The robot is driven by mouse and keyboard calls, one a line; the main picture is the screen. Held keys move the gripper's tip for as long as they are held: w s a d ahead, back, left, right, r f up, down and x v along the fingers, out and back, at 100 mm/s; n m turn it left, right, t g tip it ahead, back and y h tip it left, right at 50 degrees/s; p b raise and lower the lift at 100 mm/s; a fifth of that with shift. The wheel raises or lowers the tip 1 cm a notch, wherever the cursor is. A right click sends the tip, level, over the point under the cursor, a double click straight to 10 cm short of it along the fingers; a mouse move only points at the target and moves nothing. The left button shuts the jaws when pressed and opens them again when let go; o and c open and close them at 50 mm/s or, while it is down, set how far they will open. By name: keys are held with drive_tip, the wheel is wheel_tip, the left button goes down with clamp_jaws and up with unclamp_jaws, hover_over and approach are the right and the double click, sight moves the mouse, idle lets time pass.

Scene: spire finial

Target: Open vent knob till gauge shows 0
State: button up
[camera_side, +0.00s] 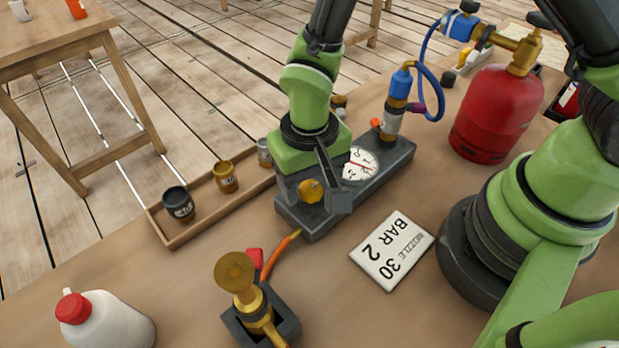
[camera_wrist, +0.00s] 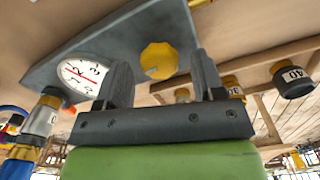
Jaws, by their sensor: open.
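The yellow vent knob (camera_side: 309,191) sits on the near end of a long dark grey block (camera_side: 372,186). It also shows in the wrist view (camera_wrist: 158,60). A round white gauge (camera_side: 360,164) with a red needle is set in the same block. It also shows in the wrist view (camera_wrist: 82,76), with the numbers 2 and 3 legible, but I cannot tell the exact reading. My gripper (camera_side: 320,192) is open, with one finger on each side of the knob in the wrist view (camera_wrist: 161,64). I cannot tell whether either finger touches it.
A white card (camera_side: 392,250) reading "NOZZLE 30 BAR 2" lies right of the block. A red gas bottle (camera_side: 496,112) with a blue hose stands behind. A brass nozzle (camera_side: 246,285) and white jug (camera_side: 105,318) stand in front. A wooden tray (camera_side: 205,212) holds small pots.

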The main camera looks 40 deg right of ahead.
drive_tip(key=shift+f, duration=0.2)
drive_tip(key=shift+c, duration=0.4)
drive_tip(key=c, duration=0.9)
drive_tip(key=shift+o, duration=0.2)
drive_tip(key=shift+n, duration=0.3)
drive_tip(key=n, duration=0.5)
drive_tip(key=shift+a+n, duration=0.1)
drive_tip(key=shift+n, duration=0.2)
drive_tip(key=n, duration=0.5)
drive_tip(key=shift+s+n, duration=0.1)
drive_tip(key=shift+n, duration=0.3)
